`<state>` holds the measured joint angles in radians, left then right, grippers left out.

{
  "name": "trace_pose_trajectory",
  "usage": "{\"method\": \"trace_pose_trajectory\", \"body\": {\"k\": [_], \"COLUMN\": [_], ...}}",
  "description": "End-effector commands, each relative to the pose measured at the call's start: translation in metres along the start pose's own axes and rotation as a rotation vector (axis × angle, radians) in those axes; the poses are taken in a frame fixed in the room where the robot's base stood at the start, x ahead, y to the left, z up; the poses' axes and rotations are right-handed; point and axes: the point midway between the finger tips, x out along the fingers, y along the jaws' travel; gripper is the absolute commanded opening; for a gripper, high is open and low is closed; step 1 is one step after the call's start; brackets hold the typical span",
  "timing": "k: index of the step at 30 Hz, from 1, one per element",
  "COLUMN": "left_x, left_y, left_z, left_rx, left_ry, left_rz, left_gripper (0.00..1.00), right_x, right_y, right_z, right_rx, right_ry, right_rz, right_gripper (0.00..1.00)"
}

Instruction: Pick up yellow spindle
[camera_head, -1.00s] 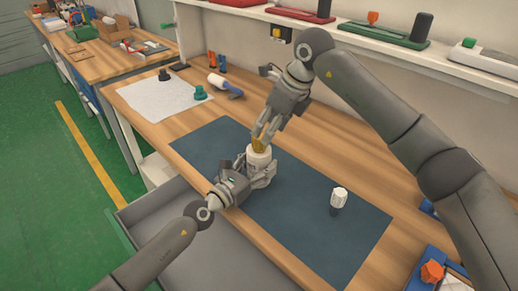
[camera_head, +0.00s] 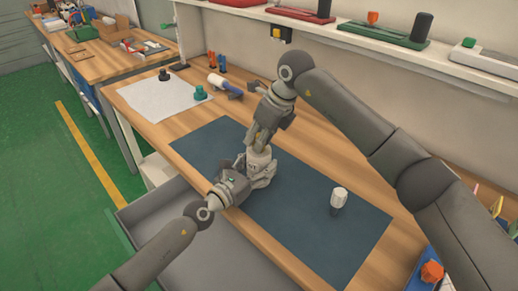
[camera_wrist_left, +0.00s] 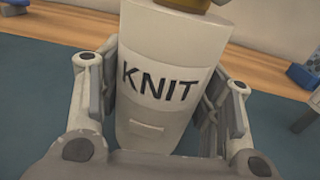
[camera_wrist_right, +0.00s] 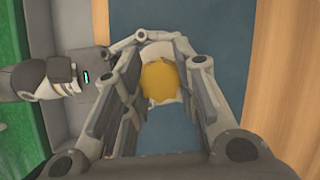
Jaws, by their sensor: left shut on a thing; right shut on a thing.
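A white container with the word KNIT (camera_wrist_left: 160,85) stands upright on the dark blue mat (camera_head: 310,225). My left gripper (camera_head: 248,172) is shut on its sides. The yellow spindle (camera_wrist_right: 160,82) is at the top of the container, seen from above between the fingers of my right gripper (camera_wrist_right: 160,70). Its lower edge shows at the top of the left wrist view (camera_wrist_left: 182,4). In the head view my right gripper (camera_head: 257,145) points down over the container and mostly hides the spindle. The right gripper is shut on the spindle.
A white-topped object (camera_head: 338,197) stands on the mat to the right. A white cloth (camera_head: 160,97) with dark and green pieces lies at the back left. An open grey drawer (camera_head: 190,245) is below the front edge. A shelf (camera_head: 350,35) runs along the wall.

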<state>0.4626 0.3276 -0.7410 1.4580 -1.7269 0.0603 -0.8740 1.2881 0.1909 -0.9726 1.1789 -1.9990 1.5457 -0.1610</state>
Motion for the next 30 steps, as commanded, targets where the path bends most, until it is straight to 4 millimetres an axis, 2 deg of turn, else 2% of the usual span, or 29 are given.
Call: {"method": "trace_pose_trajectory", "body": {"k": [1, 3, 11, 14, 24, 30], "left_x": [0.000, 0.000, 0.000, 0.000, 0.000, 0.000], "left_y": [0.000, 0.000, 0.000, 0.000, 0.000, 0.000], "left_z": [0.000, 0.000, 0.000, 0.000, 0.000, 0.000], "left_rx": [0.000, 0.000, 0.000, 0.000, 0.000, 0.000], "left_ry": [0.000, 0.000, 0.000, 0.000, 0.000, 0.000], "left_rz": [0.001, 0.001, 0.001, 0.001, 0.001, 0.001], "left_gripper": [0.25, 0.25, 0.25, 0.25, 0.25, 0.25], "right_x": [0.000, 0.000, -0.004, -0.014, -0.075, -0.091], "right_y": [0.000, 0.000, 0.000, -0.001, 0.000, 0.000], "right_z": [0.000, 0.000, 0.002, 0.006, 0.032, 0.038], "right_rx": [0.000, 0.000, 0.000, 0.000, -0.002, -0.001], "right_ry": [0.000, 0.000, -0.002, -0.003, -0.003, 0.000], "right_rz": [0.000, 0.000, -0.001, -0.003, -0.002, 0.000], "right_gripper": [0.07, 0.00, 0.00, 0.00, 0.00, 0.00]}}
